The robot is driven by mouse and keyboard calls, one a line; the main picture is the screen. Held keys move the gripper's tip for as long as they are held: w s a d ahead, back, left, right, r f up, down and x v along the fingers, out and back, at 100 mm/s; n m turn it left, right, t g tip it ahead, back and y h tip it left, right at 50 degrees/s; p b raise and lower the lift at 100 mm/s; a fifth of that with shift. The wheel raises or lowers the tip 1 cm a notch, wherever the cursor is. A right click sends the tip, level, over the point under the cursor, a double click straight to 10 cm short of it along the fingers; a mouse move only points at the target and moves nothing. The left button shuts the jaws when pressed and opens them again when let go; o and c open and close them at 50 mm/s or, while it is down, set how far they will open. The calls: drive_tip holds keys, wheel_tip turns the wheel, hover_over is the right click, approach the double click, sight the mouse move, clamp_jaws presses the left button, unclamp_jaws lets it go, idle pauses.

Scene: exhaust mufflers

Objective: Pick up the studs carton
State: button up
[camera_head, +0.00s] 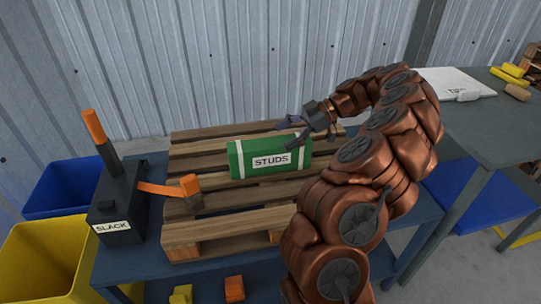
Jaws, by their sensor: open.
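The studs carton (270,156) is a green box with white bands and a white label reading "STUDS". It lies on the slats of a wooden pallet (200,150) on the blue table. My gripper (289,134) is at the upper right part of the carton in the picture, with its fingers apart. One finger overlaps the carton's top edge in view. I cannot tell whether it touches the carton. Nothing shows between the fingers. My copper-coloured arm reaches in from the right and hides part of the pallet's right side.
A black box labelled "SLACK" (120,205) with an orange handle stands left of the pallet, its orange strap and end piece (190,185) reaching onto the slats. Blue (65,188) and yellow (40,262) bins stand at left. A grey table (490,120) stands at right.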

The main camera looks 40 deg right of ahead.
sight(271, 142)
drive_tip(key=shift+x, duration=2.4)
drive_tip(key=shift+r, duration=0.1)
drive_tip(key=shift+c, duration=0.4)
drive_tip(key=c, duration=1.4)
drive_tip(key=shift+r, duration=0.1)
